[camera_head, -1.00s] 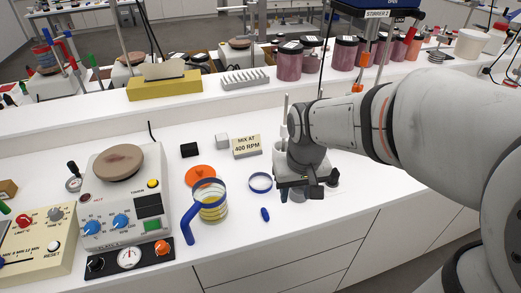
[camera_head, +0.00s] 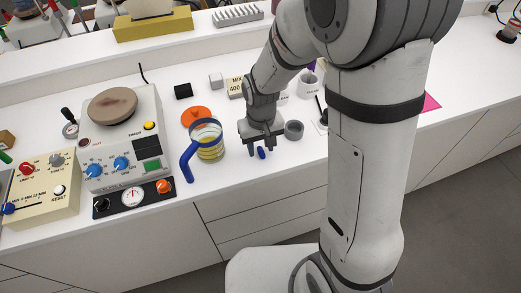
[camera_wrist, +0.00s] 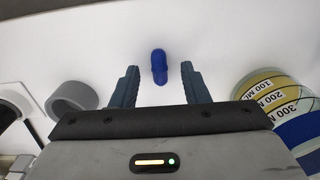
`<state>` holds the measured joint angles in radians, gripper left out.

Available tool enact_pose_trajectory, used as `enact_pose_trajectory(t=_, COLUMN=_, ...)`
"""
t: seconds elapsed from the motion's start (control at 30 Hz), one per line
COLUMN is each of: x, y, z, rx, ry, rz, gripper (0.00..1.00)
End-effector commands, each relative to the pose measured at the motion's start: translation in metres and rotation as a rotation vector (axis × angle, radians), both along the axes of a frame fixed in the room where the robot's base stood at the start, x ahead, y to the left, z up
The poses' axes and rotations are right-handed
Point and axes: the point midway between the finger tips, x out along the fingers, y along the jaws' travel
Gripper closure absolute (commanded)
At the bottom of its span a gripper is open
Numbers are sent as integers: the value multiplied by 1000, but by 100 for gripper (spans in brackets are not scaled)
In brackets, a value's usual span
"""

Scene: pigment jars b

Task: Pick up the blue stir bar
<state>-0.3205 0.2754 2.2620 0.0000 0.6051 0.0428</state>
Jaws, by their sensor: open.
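The blue stir bar (camera_head: 262,153) lies on the white bench top near its front edge, to the right of the blue-handled beaker. In the wrist view the blue stir bar (camera_wrist: 159,66) shows upright in the picture, between and slightly beyond the two fingertips. My gripper (camera_head: 264,152) is open and empty, pointing down over the bar. In the wrist view the fingers of my gripper (camera_wrist: 160,72) stand apart on either side of the bar, with clear gaps. I cannot tell the exact height above the bench.
The beaker (camera_head: 208,140) with a blue handle stands close left of my gripper. A grey ring-shaped piece (camera_head: 293,130) stands close right. An orange disc (camera_head: 195,115) lies behind the beaker. The stirrer hot plate (camera_head: 122,140) is further left. The bench's front edge is near.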

Motion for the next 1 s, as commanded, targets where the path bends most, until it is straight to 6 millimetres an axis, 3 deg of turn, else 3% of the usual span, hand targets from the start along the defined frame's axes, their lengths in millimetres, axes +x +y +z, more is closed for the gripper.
enact_pose_trajectory(t=0.3, x=0, y=0, z=-7, rx=0, ry=-1, rz=0, gripper=59)
enact_pose_trajectory(t=0.8, x=0, y=0, z=-6, rx=0, ry=-1, rz=1, gripper=100)
enact_pose_trajectory(t=1.0, x=0, y=1, z=-6, rx=0, ry=-1, rz=3, gripper=100)
